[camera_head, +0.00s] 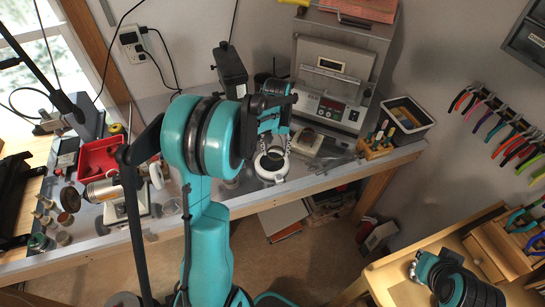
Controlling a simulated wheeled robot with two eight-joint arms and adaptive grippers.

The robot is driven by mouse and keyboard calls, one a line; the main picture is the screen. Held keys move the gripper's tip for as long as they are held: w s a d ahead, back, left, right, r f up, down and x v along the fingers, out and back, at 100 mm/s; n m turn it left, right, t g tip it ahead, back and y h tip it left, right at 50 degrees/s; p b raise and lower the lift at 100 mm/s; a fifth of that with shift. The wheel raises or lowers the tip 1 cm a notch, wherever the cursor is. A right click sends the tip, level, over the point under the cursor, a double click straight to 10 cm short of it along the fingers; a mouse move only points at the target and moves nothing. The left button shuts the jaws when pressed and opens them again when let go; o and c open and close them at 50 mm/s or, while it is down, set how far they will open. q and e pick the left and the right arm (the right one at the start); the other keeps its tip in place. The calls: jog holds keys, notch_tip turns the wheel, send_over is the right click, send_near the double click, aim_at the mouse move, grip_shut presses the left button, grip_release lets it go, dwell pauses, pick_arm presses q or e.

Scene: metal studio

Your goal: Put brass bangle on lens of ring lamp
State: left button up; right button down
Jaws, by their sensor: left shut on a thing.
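The ring lamp (272,178) has a white ring head with a dark centre and stands near the front edge of the workbench. My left gripper (275,148) hangs directly over the lamp, fingers pointing down, and hides part of it. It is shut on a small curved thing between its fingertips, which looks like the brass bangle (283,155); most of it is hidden. I cannot tell whether the bangle touches the lens. My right gripper (414,270) is at the lower right, away from the lamp; its finger opening is unclear.
Behind the lamp is a grey box machine (341,72) with a control panel. A red tray (100,158) and several small jars are at left. My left arm covers the bench's middle.

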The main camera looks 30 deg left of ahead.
aim_at(272, 162)
pick_arm(q)
jog(key=shift+a+f, duration=0.45)
jog(key=shift+a, duration=0.35)
notch_tip(272, 162, down, 4)
jog(key=shift+w+f+b, duration=0.1)
jog(key=shift+b, duration=0.4)
jog(key=o, duration=1.5)
